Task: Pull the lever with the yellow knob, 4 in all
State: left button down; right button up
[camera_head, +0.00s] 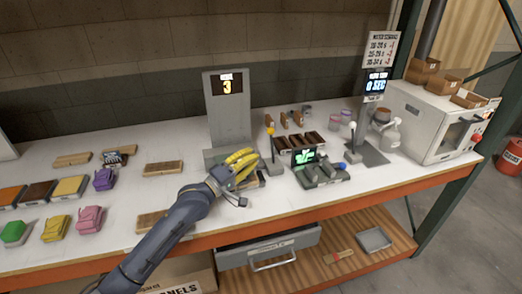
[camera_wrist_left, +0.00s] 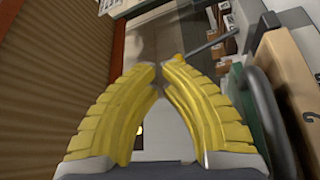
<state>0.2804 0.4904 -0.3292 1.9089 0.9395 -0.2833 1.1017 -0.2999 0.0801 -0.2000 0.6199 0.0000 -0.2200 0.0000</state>
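The lever with the yellow knob (camera_head: 270,131) stands upright right of the grey post with the display (camera_head: 227,87), which reads 3. My left gripper (camera_head: 250,163), with yellow ribbed fingers, is low over the table just left of the lever. In the left wrist view the fingertips (camera_wrist_left: 159,76) nearly meet, with only a thin gap and nothing held between them. The yellow knob (camera_wrist_left: 178,57) and its grey rod show just beyond the right finger's tip. I cannot tell whether the finger touches it. My right gripper is not in view.
A dark device with a green screen (camera_head: 304,157) and levers stands right of the knob. A dark-slotted rack (camera_head: 300,142) sits behind it. A second post (camera_head: 371,140) and a white machine (camera_head: 425,120) stand further right. Colored blocks, including a purple one (camera_head: 104,179), lie left.

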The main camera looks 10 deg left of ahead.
pick_arm(q)
jog(key=shift+v, duration=1.2)
jog(key=c, duration=2.1)
grip_release()
jog(key=shift+c, duration=0.2)
jog(key=r, duration=0.1)
jog(key=w+r, duration=0.1)
jog(key=r, duration=0.1)
jog(key=w+r, duration=0.1)
jog(key=shift+w+a+r, duration=0.2)
jog(key=shift+a+r, duration=0.05)
jog(key=shift+a, duration=0.05)
grip_shut()
jog(key=w+a+f+n, duration=0.1)
jog(key=w, duration=0.2)
jog(key=w+a+f+n+g+y, duration=0.1)
jog(key=w+a+n, duration=0.1)
jog(key=w, duration=0.1)
jog(key=w+a+f+n+g, duration=0.1)
jog(key=w, duration=0.2)
jog(key=shift+w+a+n+y, duration=0.2)
jog(key=shift+w+n+y, duration=0.1)
jog(key=shift+w+n, duration=0.1)
jog(key=shift+f+n, duration=0.3)
